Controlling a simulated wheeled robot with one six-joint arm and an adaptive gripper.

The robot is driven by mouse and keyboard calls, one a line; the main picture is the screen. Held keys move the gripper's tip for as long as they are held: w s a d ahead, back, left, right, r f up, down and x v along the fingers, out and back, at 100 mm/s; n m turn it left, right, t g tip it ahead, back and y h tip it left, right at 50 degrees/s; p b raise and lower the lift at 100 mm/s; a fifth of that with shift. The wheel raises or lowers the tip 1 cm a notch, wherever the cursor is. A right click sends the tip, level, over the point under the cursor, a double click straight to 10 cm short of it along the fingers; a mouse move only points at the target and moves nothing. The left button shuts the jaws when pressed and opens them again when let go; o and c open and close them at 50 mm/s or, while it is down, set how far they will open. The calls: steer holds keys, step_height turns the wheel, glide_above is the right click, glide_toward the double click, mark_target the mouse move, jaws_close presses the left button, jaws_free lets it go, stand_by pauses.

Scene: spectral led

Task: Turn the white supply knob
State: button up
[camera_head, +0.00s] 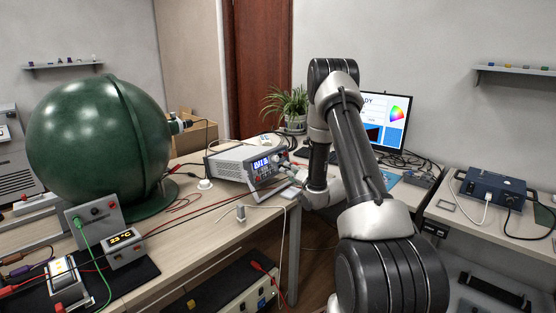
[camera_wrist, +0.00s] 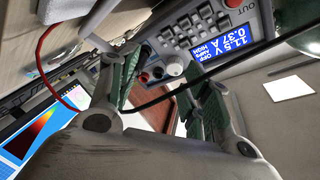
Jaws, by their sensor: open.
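The white supply knob (camera_wrist: 175,66) is on the front panel of the bench power supply (camera_wrist: 205,30), beside its lit blue display (camera_wrist: 222,47). My gripper (camera_wrist: 160,82) is open, with its green-padded fingers on either side of the knob in the wrist view. I cannot tell how far the fingertips are from the knob, and no contact shows. In the head view the grey supply (camera_head: 228,163) stands on the left table, and my arm reaches down to the right of its front.
A black cable (camera_wrist: 200,78) crosses the wrist view in front of the panel, and a red cable (camera_wrist: 42,60) loops at left. A large green sphere (camera_head: 90,140) stands left of the supply. A plant (camera_head: 288,105) and a monitor (camera_head: 388,118) are behind.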

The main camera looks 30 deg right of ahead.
mark_target(277, 159)
steer(key=shift+m+t, duration=0.5)
steer(key=shift+t, duration=0.1)
steer(key=w+r, duration=0.1)
steer(key=w, duration=0.4)
steer(key=w+a+r, duration=0.1)
steer(key=w, duration=0.1)
steer(key=shift+w+r, duration=0.3)
steer(key=shift+w, duration=0.1)
steer(key=c, duration=1)
